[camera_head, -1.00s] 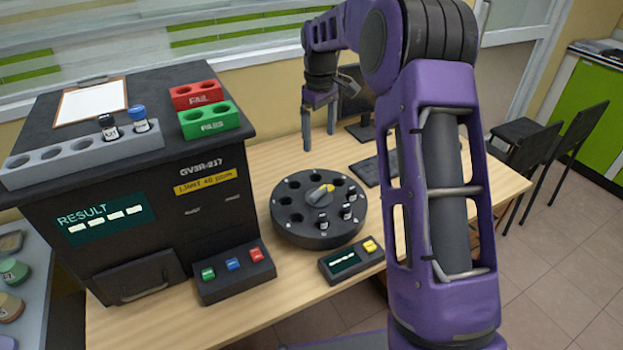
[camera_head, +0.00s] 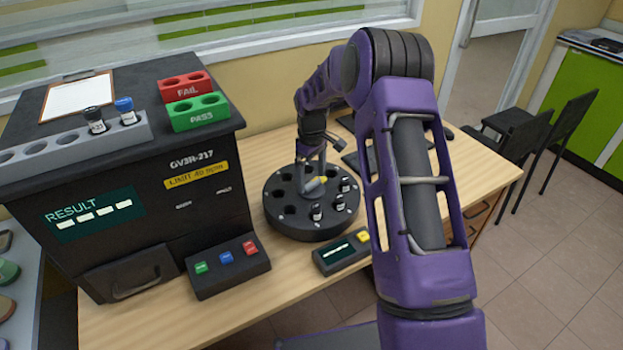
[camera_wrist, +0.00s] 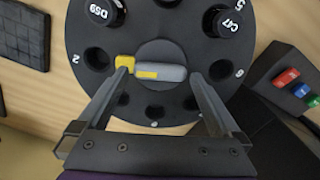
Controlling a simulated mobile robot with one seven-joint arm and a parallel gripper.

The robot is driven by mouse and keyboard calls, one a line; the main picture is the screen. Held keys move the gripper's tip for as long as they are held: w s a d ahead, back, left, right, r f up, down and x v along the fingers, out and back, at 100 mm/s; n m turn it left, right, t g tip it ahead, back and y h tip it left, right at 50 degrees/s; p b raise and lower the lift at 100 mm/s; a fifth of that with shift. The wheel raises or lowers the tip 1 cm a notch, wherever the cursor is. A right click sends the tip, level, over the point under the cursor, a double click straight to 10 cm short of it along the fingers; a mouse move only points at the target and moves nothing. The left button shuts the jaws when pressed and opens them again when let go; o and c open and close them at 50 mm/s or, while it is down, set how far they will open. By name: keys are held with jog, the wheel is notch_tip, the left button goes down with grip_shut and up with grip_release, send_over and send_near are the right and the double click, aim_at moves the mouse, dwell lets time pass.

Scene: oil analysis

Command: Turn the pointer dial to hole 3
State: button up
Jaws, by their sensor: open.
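The round black carousel (camera_head: 275,218) stands on the desk with a ring of holes. At its centre is the pointer dial (camera_wrist: 165,73), a grey bar with a yellow end (camera_wrist: 125,63). In the wrist view the yellow end points left, toward the hole marked 2 (camera_wrist: 97,60). My gripper (camera_wrist: 160,80) is open over the dial, one finger near the yellow end and the other near the grey end. I cannot tell whether the fingers touch it. In the head view my gripper (camera_head: 312,172) is down at the dial. The number 3 is not readable.
Several dark-capped vials (camera_head: 316,211) sit in carousel holes. A small panel with a yellow button (camera_head: 342,252) lies in front. The black analyser (camera_head: 130,190) with its button box (camera_head: 228,266) stands left. A keyboard (camera_head: 362,163) lies behind on the desk.

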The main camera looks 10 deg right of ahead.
jog(key=shift+f, duration=0.5)
jog(key=shift+c, duration=0.2)
jog(key=c, duration=1)
jog(key=shift+m, duration=0.3)
jog(key=m+b, duration=0.1)
jog(key=m, duration=0.3)
jog(key=shift+m, duration=2.1)
jog(key=shift+r, duration=0.1)
